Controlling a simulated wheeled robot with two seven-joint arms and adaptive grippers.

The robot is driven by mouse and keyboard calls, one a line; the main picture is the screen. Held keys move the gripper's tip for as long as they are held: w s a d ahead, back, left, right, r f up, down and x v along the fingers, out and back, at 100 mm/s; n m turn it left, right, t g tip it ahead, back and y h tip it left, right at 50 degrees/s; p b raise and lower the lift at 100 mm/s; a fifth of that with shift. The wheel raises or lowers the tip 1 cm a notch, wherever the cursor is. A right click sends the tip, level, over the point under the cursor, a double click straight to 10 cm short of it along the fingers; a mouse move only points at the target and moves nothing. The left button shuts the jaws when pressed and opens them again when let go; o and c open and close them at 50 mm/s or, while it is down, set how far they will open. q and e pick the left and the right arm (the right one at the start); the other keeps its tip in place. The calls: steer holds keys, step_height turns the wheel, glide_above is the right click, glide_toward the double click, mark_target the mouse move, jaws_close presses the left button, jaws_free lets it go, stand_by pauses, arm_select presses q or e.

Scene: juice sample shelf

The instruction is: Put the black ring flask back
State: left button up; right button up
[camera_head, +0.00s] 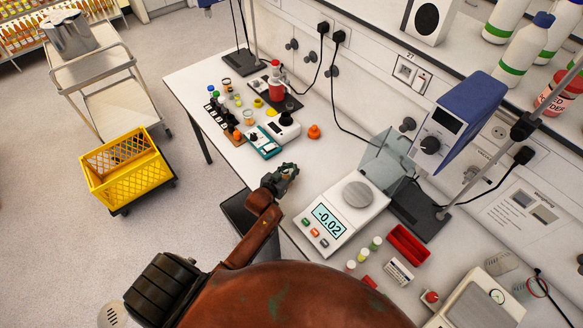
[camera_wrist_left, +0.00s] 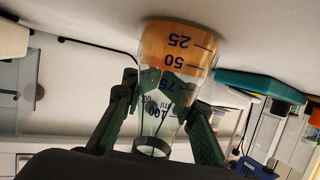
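A glass flask (camera_wrist_left: 165,88) with blue graduation marks and orange liquid at its base appears upside down in the left wrist view. A dark band shows near its mouth. My left gripper (camera_wrist_left: 160,100) has its fingers against both sides of the flask and looks shut on it. The flask's base appears at or just above the white table (camera_wrist_left: 90,18); I cannot tell if it touches. In the head view my left gripper (camera_head: 286,172) is over the table between the teal device and the balance, and mostly hides the flask. My right gripper is not in view.
A balance (camera_head: 340,215) reading -0.02 stands to the right. A teal device (camera_head: 264,145), an orange object (camera_head: 314,131), a red-filled flask (camera_head: 276,88) and several small bottles are farther back. A yellow crate (camera_head: 128,170) is on a cart at left. Bare table surrounds my gripper.

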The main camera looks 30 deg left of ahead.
mark_target(285, 176)
arm_select(q)
steer(key=o, duration=0.6)
steer(key=shift+r, duration=0.1)
steer(key=v, duration=1.2)
steer(key=shift+r, duration=0.1)
